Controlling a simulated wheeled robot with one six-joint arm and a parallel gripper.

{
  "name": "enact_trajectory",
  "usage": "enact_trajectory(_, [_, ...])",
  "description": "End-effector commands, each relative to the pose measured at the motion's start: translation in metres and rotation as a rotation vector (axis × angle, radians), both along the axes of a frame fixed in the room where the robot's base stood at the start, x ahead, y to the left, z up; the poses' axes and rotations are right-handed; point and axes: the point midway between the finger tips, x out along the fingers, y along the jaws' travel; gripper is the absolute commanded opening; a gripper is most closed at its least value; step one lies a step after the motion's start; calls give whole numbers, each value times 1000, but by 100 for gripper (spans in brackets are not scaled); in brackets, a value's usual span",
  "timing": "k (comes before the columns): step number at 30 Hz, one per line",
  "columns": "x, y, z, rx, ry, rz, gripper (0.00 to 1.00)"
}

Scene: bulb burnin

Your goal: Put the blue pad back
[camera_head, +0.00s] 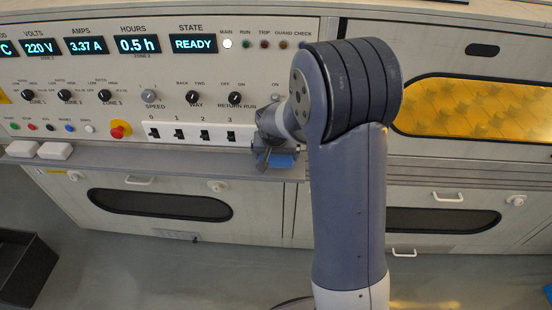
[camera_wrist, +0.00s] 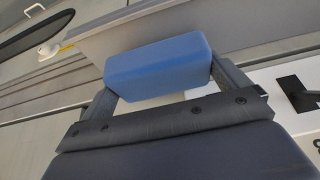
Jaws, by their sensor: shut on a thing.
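The blue pad (camera_wrist: 158,66) is a small rounded block. In the wrist view it sits between the two fingers of my gripper (camera_wrist: 165,82), which is shut on it. In the head view the pad (camera_head: 278,160) shows just below my gripper (camera_head: 268,155), at the right end of the grey ledge (camera_head: 190,163) under the switch panel. My arm hides part of that area. I cannot tell whether the pad touches the ledge.
Two white pads (camera_head: 54,150) lie at the left end of the ledge. Switches (camera_head: 192,133), knobs and a red stop button (camera_head: 119,130) are close above it. Drawer handles stick out below. A dark bin (camera_head: 25,268) stands on the floor at left.

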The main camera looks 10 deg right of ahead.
Motion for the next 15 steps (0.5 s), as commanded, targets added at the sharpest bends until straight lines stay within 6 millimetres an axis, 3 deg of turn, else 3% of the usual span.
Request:
enact_trajectory(3, [0,0,-19,-1,1,3,77])
enact_trajectory(14, [0,1,-23,0,-1,1,77])
enact_trajectory(15, [0,0,-23,0,-1,1,97])
